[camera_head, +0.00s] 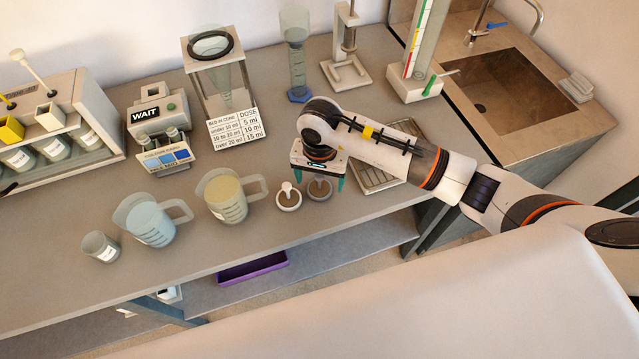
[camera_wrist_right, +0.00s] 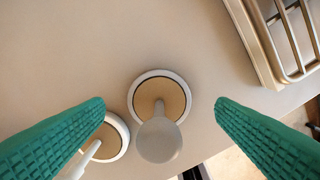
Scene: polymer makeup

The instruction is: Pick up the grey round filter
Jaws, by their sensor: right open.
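The grey round filter (camera_head: 320,189) stands on the bench near its front edge, below my right gripper. In the right wrist view it is the round disc with a brownish face, a grey rim and an upright grey knob (camera_wrist_right: 160,140). My right gripper (camera_head: 317,179) is open, with green fingers pointing down. In the right wrist view the grey filter appears between the spread fingertips (camera_wrist_right: 160,103), with nothing gripped. A similar white round filter (camera_head: 288,198) stands just left of it; in the wrist view the left finger partly covers this white filter (camera_wrist_right: 122,135). My left gripper is not in view.
A metal rack (camera_head: 376,176) lies close to the right of the filters. A jug of yellowish liquid (camera_head: 226,200) and a jug of bluish liquid (camera_head: 150,224) stand to the left. A dose card (camera_head: 233,129) stands behind. The bench's front edge is close.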

